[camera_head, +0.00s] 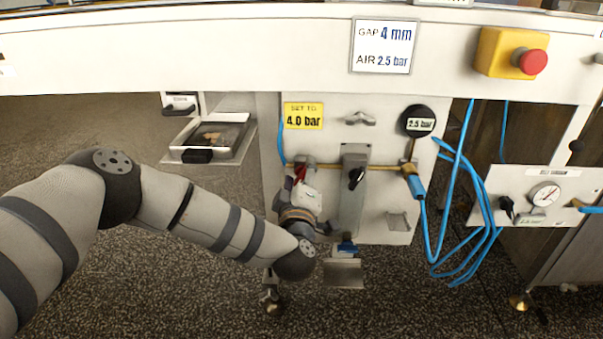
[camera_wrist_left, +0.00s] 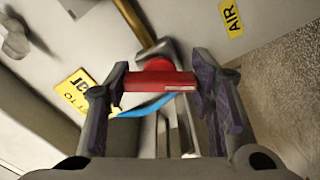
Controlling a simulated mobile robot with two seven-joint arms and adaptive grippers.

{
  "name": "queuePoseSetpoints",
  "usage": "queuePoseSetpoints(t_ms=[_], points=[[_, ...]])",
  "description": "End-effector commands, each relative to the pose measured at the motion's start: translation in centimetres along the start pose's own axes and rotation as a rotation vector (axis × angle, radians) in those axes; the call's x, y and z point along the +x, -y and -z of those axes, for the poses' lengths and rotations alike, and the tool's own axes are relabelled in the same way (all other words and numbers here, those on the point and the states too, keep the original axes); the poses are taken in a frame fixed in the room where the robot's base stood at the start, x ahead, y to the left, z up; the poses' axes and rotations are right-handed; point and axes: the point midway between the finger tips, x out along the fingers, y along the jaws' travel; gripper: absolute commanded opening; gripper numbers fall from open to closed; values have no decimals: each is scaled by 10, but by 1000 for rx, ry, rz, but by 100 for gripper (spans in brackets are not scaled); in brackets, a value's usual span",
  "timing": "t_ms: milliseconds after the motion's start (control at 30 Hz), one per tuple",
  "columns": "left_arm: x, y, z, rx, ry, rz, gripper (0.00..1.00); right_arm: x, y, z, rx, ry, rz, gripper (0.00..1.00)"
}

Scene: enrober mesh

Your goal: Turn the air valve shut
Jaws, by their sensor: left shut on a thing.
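The air valve's red handle (camera_head: 300,174) sits at the left end of the brass pipe on the white panel, mostly covered by my gripper. In the left wrist view the red handle (camera_wrist_left: 160,82) lies across between the two fingers, touching both at its ends. The brass pipe (camera_wrist_left: 135,22) meets the valve at an angle to the handle there. My left gripper (camera_head: 302,184) is shut on the red handle; its fingers also show in the wrist view (camera_wrist_left: 160,96). The yellow AIR label (camera_wrist_left: 231,17) is beside the valve. My right gripper is out of view.
A grey box with a black knob (camera_head: 355,178) stands right of my gripper. A dark gauge (camera_head: 418,121) reads 2.5 bar; a yellow sign (camera_head: 303,116) says 4.0 bar. Blue hoses (camera_head: 465,215) hang at right. The red emergency button (camera_head: 533,62) is upper right.

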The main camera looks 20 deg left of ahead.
Motion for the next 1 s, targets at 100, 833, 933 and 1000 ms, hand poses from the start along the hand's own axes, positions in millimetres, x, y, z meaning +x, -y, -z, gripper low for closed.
queuePoseSetpoints(t_ms=[100,833,933,1000], points=[[0,0,-1,-107,3,0,21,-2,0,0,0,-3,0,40],[0,0,-1,-525,3,0,21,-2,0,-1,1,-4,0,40],[0,0,-1,-538,3,0,21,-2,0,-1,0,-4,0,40],[0,-1,-1,-544,4,0,21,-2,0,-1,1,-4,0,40]])
